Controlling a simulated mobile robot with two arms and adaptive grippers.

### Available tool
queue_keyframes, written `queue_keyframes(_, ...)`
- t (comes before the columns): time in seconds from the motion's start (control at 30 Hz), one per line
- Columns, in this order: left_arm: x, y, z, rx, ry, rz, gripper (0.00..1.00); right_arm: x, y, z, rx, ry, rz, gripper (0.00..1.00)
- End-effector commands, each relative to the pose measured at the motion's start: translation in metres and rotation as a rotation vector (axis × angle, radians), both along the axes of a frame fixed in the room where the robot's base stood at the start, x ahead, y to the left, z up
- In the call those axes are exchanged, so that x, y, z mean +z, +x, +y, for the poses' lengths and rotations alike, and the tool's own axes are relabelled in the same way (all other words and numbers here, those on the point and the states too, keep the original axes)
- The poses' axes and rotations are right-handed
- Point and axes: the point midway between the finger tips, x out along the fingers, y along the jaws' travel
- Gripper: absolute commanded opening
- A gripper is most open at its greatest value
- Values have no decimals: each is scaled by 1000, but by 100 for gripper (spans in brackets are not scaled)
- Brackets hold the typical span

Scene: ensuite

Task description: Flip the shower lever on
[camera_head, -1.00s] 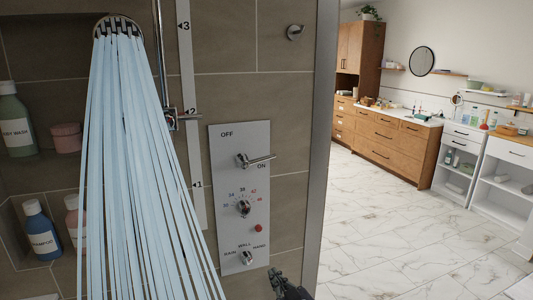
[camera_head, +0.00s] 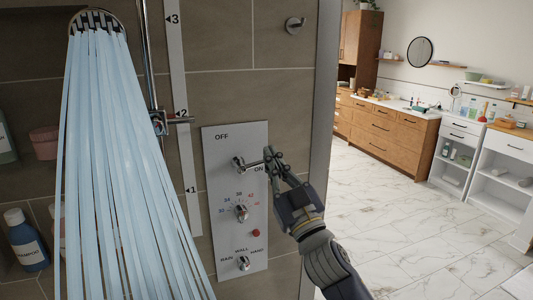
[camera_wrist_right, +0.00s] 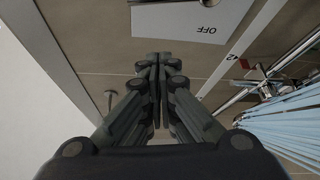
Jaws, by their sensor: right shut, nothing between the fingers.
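The shower lever (camera_head: 246,165) is a metal handle at the top of the grey control panel (camera_head: 217,142). It points right, toward the ON label. My right gripper (camera_head: 271,155) is shut and empty, with its fingertips at the lever's right end. They overlap the lever's tip in the head view, and I cannot tell if they touch. Blue water streams (camera_head: 115,170) fall from the shower head (camera_head: 97,24). My left gripper is not in view.
Below the lever are a temperature dial (camera_head: 241,213), a red button (camera_head: 256,233) and a mode knob (camera_head: 243,263). A slide rail with a bracket (camera_head: 160,122) stands left of the panel. A wall hook (camera_head: 295,24) is above right. Open marble floor (camera_head: 400,200) lies right.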

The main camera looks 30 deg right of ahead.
Motion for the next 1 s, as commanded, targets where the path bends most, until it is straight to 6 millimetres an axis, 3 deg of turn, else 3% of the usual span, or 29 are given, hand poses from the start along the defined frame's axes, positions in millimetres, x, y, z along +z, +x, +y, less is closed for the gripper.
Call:
queue_keyframes(0.03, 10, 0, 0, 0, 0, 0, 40, 11, 10, -2, -1, -1, -1, 0)
queue_keyframes(0.23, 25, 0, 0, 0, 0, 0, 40, 25, 42, -6, -1, 1, 3, 0)
queue_keyframes(0.3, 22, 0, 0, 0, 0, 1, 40, 6, 42, -9, -2, 5, 6, 0)
queue_keyframes(0.5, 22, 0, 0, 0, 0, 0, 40, -12, 44, -13, 0, 3, 1, 0)
queue_keyframes(1.0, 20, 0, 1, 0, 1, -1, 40, -19, 44, -14, 0, 9, -1, 0)
